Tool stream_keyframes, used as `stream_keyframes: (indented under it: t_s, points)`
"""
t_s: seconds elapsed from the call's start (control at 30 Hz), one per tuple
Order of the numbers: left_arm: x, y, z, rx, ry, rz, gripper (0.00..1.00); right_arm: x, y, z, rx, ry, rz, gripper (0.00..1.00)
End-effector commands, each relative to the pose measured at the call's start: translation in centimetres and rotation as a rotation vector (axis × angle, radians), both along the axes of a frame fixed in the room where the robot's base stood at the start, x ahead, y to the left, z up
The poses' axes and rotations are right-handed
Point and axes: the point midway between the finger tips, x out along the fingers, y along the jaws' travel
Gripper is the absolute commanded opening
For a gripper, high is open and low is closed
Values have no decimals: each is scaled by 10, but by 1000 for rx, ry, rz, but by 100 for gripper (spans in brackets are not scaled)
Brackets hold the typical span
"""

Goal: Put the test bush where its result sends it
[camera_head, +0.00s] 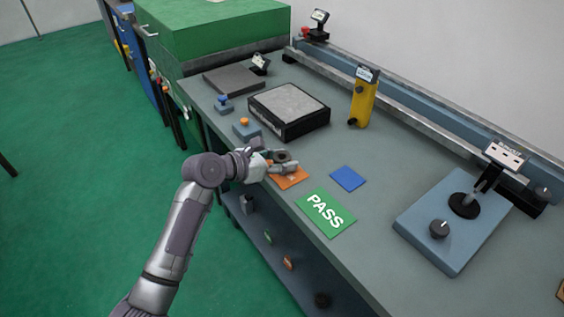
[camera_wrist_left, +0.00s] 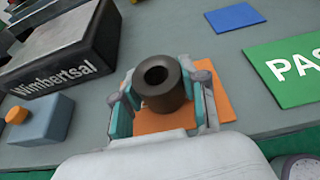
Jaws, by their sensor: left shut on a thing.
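The test bush is a dark grey-brown hollow cylinder (camera_wrist_left: 161,86), upright between the fingers of my left gripper (camera_wrist_left: 163,98). The gripper is shut on it. In the head view the bush (camera_head: 281,156) and the left gripper (camera_head: 282,163) are over an orange square mat (camera_head: 288,179); I cannot tell whether the bush touches the mat. The green PASS mat (camera_head: 325,212) lies to the right and nearer the front edge. A blue square mat (camera_head: 348,178) lies behind it. My right gripper is not in view.
A black block with a grey top (camera_head: 288,106), marked Wimbertsal, stands behind the gripper. A button box with an orange button (camera_head: 246,128) is to its left. A yellow device (camera_head: 363,98) and a blue fixture with a knob (camera_head: 455,222) stand further right. The bench between them is clear.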

Motion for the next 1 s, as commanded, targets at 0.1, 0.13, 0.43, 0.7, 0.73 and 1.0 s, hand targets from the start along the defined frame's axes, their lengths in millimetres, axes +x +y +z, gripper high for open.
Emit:
stream_keyframes:
  t_s: [0.1,0.13,0.43,0.7,0.73,1.0]
  points:
    - [0,0,-2,-1,1,-1,46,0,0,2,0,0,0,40]
    - [0,0,-3,-1,1,-1,51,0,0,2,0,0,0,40]
    - [0,0,-3,-1,1,0,68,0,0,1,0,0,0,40]
    - [-6,9,5,0,0,1,68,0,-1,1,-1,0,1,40]
    - [-9,13,6,0,0,1,68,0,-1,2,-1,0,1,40]
    - [-40,57,29,2,-1,2,68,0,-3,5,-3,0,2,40]
